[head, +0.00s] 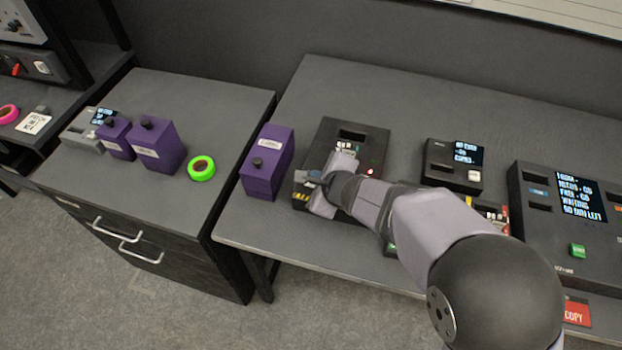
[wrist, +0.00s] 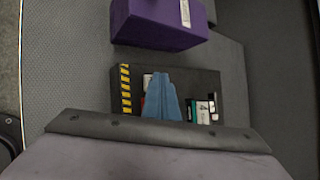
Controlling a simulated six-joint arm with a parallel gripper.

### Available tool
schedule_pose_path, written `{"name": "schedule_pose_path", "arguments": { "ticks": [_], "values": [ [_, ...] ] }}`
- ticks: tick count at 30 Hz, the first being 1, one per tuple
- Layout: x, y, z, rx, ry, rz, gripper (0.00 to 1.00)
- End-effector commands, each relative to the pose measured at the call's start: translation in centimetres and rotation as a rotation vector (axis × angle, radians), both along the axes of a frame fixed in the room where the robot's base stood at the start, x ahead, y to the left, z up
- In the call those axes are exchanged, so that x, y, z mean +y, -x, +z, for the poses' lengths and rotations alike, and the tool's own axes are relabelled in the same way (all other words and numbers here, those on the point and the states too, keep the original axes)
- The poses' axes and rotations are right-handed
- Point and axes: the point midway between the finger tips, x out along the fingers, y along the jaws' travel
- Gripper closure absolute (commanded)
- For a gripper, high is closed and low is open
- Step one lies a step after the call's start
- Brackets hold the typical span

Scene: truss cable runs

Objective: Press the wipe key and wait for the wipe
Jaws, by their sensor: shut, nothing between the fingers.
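A black device (head: 358,132) with a slot, a lit red lamp (head: 371,171) and a yellow-black striped edge (head: 301,197) sits on the right-hand table. The striped edge (wrist: 125,90) also shows in the wrist view. My gripper (head: 313,177) is over the striped end of this device, its blue fingers (wrist: 162,100) together and empty. The wipe key itself is not clearly visible; my fingers hide part of the device top. I cannot tell whether the fingertips touch it.
A purple box (head: 266,163) with a black knob stands close left of the device. A small black unit (head: 436,163) with a screen and a larger console (head: 535,215) with a green key stand right. The left cabinet holds purple boxes and green tape (head: 201,168).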

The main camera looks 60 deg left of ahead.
Motion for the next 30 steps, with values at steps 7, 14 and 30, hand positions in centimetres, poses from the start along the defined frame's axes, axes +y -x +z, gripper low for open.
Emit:
{"name": "schedule_pose_path", "arguments": {
  "ticks": [7, 14, 30],
  "values": [
    [-0.1, 0.0, -0.1, 0.0, 0.003, 0.0, 1.0],
    [-0.1, 0.0, 0.7, 0.0, 0.003, 0.0, 1.0],
    [0.0, 0.0, 1.8, 0.0, 0.001, 0.0, 1.0]
  ]
}}
